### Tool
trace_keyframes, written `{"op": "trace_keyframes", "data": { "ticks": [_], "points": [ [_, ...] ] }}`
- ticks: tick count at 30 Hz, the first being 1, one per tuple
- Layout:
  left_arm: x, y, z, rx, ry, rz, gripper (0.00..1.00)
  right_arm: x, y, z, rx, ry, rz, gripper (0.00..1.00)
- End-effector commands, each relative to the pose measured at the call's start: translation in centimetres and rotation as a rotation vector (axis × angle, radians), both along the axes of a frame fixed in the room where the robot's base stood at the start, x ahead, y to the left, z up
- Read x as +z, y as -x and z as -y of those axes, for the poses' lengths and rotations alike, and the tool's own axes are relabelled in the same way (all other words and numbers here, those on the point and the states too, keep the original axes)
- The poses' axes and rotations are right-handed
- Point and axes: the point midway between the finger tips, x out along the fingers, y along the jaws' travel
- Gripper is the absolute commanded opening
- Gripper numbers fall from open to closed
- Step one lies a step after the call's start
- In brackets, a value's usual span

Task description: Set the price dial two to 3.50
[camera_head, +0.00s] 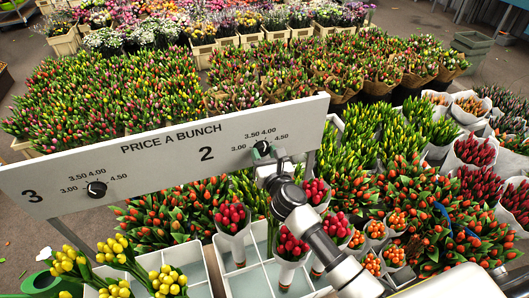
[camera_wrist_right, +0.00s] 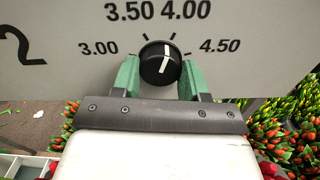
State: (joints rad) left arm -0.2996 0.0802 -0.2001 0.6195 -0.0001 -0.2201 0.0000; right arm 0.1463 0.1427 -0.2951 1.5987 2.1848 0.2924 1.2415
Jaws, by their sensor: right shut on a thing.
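The price board (camera_head: 160,160) carries dial two (camera_head: 262,148), a round black knob beside the number 2, with marks 3.00, 3.50, 4.00 and 4.50 around it. In the right wrist view dial two (camera_wrist_right: 160,64) has a white pointer line that points almost straight up, leaning slightly right, between the 3.50 and 4.00 ticks and nearer 4.00. My right gripper (camera_head: 262,157) is at the board; in the wrist view its green fingers (camera_wrist_right: 160,78) are shut on the knob, one on each side. My left gripper is not in view.
Dial three (camera_head: 96,189) sits further left on the board, beside the number 3. Below the board stands a white divided crate (camera_head: 258,284) with red and yellow tulip bunches. Dense tulip bunches fill the space behind and to the right.

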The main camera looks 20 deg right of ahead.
Motion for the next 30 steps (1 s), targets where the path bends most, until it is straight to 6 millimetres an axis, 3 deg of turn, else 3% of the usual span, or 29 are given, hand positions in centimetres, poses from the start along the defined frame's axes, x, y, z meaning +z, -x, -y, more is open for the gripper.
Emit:
{"op": "trace_keyframes", "data": {
  "ticks": [12,30],
  "points": [
    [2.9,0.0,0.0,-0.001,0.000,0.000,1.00,0.2,0.0,0.0,0.001,0.356,0.009,0.20],
    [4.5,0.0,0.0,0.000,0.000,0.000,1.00,0.0,0.0,0.1,0.001,0.719,0.023,0.20]
  ]
}}
